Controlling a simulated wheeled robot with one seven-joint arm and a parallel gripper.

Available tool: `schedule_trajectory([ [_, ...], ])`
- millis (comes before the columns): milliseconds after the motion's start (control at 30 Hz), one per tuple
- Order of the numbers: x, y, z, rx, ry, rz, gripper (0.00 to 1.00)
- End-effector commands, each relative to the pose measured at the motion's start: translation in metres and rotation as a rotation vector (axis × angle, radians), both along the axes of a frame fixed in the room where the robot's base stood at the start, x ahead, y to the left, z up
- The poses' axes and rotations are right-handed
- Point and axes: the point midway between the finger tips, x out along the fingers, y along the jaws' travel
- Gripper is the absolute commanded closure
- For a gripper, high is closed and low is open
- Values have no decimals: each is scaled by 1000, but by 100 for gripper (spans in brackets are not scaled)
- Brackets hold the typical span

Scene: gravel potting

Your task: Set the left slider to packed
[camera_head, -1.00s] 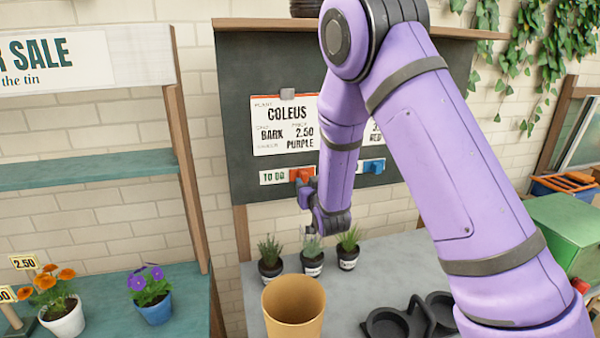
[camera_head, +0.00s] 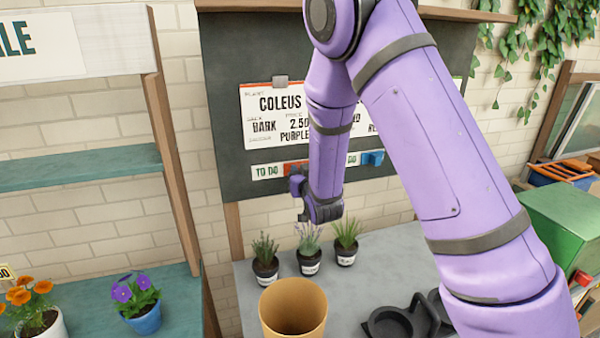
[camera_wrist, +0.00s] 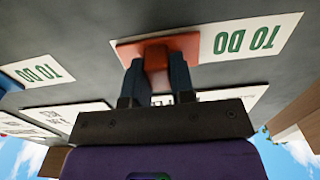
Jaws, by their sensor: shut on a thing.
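The left slider (camera_head: 292,167) is an orange-red block on the dark board, just right of its "TO DO" label (camera_head: 267,171). It also shows in the wrist view (camera_wrist: 158,48), where the picture is upside down and the "TO DO" text (camera_wrist: 245,38) is uncovered. My gripper (camera_wrist: 157,76) is shut on the orange slider's knob, one finger on each side. In the head view my gripper (camera_head: 297,187) is at the slider, partly hiding it. No "packed" word is visible at the left slider.
A blue slider (camera_head: 373,158) sits to the right with another "TO DO" label (camera_wrist: 36,72). A Coleus card (camera_head: 270,125) hangs above. Small potted plants (camera_head: 310,261), a tan pot (camera_head: 293,308) and a black holder (camera_head: 390,322) stand on the grey table below.

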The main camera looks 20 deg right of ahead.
Motion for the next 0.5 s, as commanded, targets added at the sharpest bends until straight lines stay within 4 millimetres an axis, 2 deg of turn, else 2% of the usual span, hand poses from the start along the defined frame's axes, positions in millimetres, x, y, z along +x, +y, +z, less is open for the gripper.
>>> schedule_trajectory([
  [167,0,1,0,0,0,1,100],
  [233,0,9,0,1,0,3,100],
  [500,0,69,0,0,-2,4,100],
])
